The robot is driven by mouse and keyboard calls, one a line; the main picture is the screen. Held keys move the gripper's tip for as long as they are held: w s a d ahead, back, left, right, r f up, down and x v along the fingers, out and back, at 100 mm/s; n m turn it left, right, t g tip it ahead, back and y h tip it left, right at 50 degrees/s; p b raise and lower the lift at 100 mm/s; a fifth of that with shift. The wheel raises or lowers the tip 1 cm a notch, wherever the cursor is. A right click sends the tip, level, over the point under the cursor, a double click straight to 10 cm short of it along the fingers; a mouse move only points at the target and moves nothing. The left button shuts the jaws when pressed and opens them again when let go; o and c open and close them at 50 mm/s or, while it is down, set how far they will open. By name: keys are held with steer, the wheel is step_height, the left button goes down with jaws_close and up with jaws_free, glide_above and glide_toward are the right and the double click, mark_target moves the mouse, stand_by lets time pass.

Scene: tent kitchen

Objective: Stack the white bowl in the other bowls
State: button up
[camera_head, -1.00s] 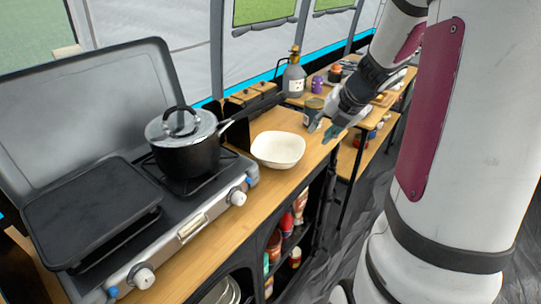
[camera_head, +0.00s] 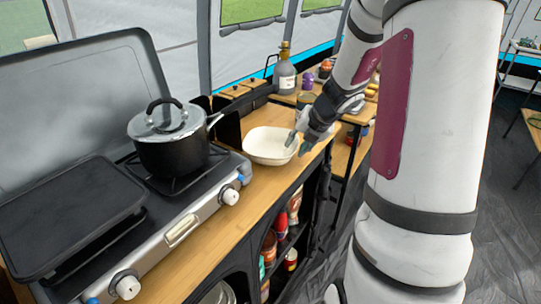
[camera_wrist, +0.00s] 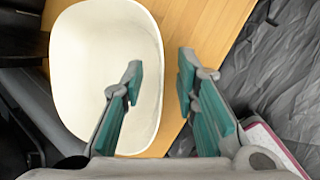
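The white bowl (camera_head: 270,145) stands upright on the wooden counter, to the right of the stove. It also shows in the wrist view (camera_wrist: 82,50), where it looks empty. My gripper (camera_head: 298,146) is at the bowl's right side. In the wrist view my gripper (camera_wrist: 160,73) is open, with the left finger over the bowl's inside and the right finger outside it, over the wood. The bowl's right rim lies between the fingers; whether they touch it I cannot tell. I cannot make out the other bowls for certain.
A black pot (camera_head: 172,145) with a lid stands on the stove, its handle pointing toward the bowl. A grey bottle (camera_head: 285,77) stands behind. Shelves below the counter (camera_head: 232,222) hold bottles and a round metallic item (camera_head: 218,294).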

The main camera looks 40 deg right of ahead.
steer(key=shift+c, duration=0.3)
jaws_close()
steer(key=shift+r, duration=0.2)
steer(key=shift+r+p, duration=0.4)
steer(key=shift+r, duration=0.1)
step_height(320, 180, up, 3)
steer(key=shift+f+p, duration=0.2)
steer(key=shift+p, duration=0.5)
steer(key=s+a+r, duration=0.1)
steer(key=s+a, duration=0.3)
steer(key=s, duration=1.1)
steer(key=shift+s, duration=0.25)
